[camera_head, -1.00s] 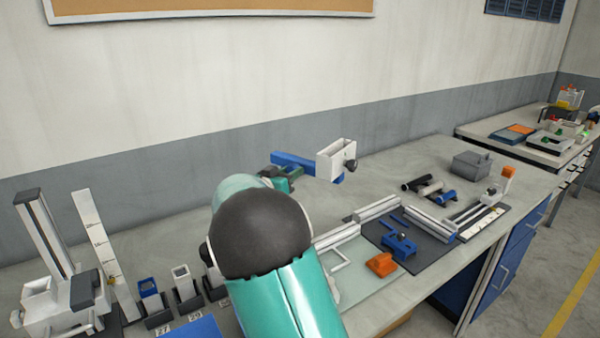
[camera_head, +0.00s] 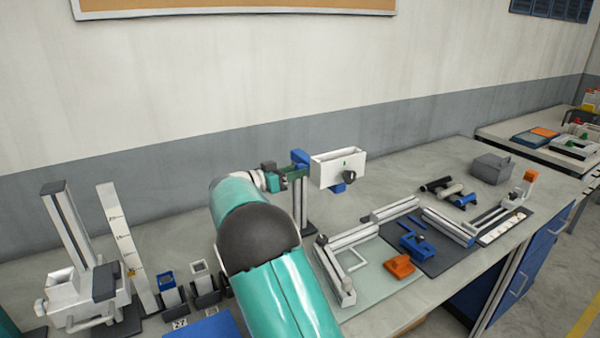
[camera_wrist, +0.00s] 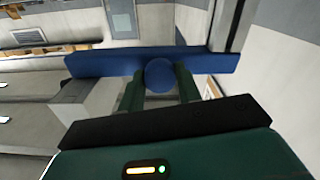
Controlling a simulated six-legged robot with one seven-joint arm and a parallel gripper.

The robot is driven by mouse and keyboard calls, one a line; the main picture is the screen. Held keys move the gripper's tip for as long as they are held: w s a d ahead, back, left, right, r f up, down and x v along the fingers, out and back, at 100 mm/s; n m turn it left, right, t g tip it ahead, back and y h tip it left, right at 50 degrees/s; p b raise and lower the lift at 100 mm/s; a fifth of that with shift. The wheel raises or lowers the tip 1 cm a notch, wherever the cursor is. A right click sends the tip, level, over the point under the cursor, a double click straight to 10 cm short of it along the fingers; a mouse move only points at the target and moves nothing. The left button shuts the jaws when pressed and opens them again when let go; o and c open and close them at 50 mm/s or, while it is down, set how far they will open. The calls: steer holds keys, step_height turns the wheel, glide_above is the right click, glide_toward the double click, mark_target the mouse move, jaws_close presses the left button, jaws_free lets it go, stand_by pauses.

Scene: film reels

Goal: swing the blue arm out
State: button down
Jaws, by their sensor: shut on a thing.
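A blue part shows under the box. In the wrist view the blue arm (camera_wrist: 95,62) runs across the picture, with a round blue knob (camera_wrist: 159,75) on it. My gripper (camera_wrist: 160,88) has its green fingers on either side of that knob, shut on it. My gripper (camera_head: 292,173) also shows small and dark green beside the post in the head view. The exact finger contact is partly hidden there.
On the bench right of the post are white rails (camera_head: 348,237), an orange block (camera_head: 399,266), a blue clamp (camera_head: 417,245) and a grey box (camera_head: 491,169). A white device (camera_head: 85,292) and small holders (camera_head: 206,290) stand at left. The wall is behind.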

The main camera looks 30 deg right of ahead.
steer(key=shift+a+r, duration=0.1)
steer(key=shift+r, duration=0.05)
steer(key=c, duration=1)
jaws_free()
steer(key=shift+o, duration=0.2)
steer(key=a, duration=1.3)
steer(key=shift+s+a, duration=0.25)
steer(key=shift+a, duration=0.15)
